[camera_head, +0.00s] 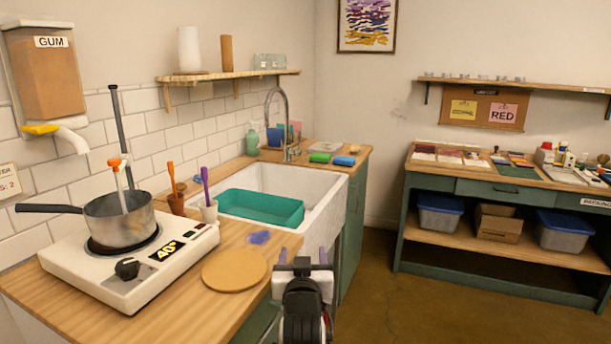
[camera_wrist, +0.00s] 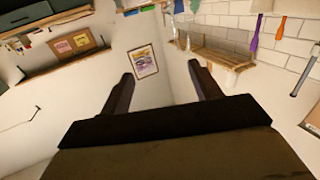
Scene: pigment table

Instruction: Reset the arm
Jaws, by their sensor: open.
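My gripper (camera_head: 302,262) is at the lower middle of the head view, in front of the counter's right end and the sink. Its two fingers stand apart with nothing between them. In the wrist view my gripper (camera_wrist: 161,85) also shows both dark fingers spread, with only the wall and the framed picture (camera_wrist: 143,61) behind the gap. The wrist view is turned upside down or steeply rotated relative to the room.
A hot plate (camera_head: 135,265) with a saucepan (camera_head: 120,228) stands on the counter at left. A round wooden board (camera_head: 234,270) lies near my gripper. Behind are a white sink (camera_head: 318,192) and teal tub (camera_head: 262,207). A green workbench (camera_head: 490,258) stands right, with open floor before it.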

